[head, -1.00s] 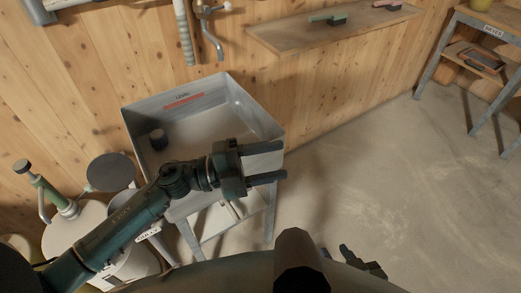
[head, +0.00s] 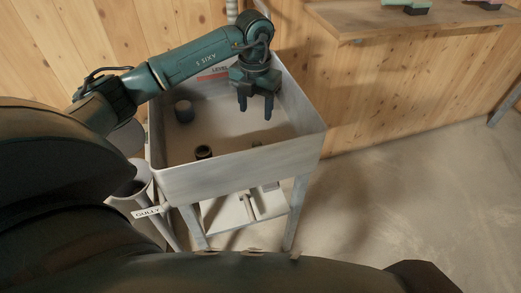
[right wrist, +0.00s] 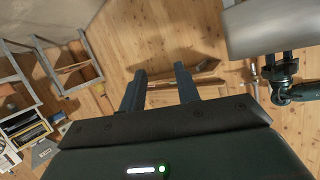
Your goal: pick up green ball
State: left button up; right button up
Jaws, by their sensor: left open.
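My left gripper (head: 257,104) hangs fingers-down over the back right part of the grey sink (head: 240,172). Its two fingers are apart with nothing between them. My right gripper (right wrist: 158,72) shows in the right wrist view with its two fingers apart and empty, in front of the wooden wall and floor. It cannot be made out in the head view.
In the sink are a dark cup (head: 184,111) at the left and a short black ring-like piece (head: 203,152) near the front. A wooden shelf (head: 400,22) holds brushes at the upper right. Concrete floor (head: 400,190) to the right is clear.

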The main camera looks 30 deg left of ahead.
aim_at(257, 142)
pick_arm(q)
jog(key=f, duration=1.2)
jog(key=shift+s+d+f+b, duration=0.1)
jog(key=shift+d+f+b, duration=0.1)
jog(key=shift+f+b, duration=0.15)
jog(key=shift+r, duration=0.1)
jog(key=c, duration=1.1)
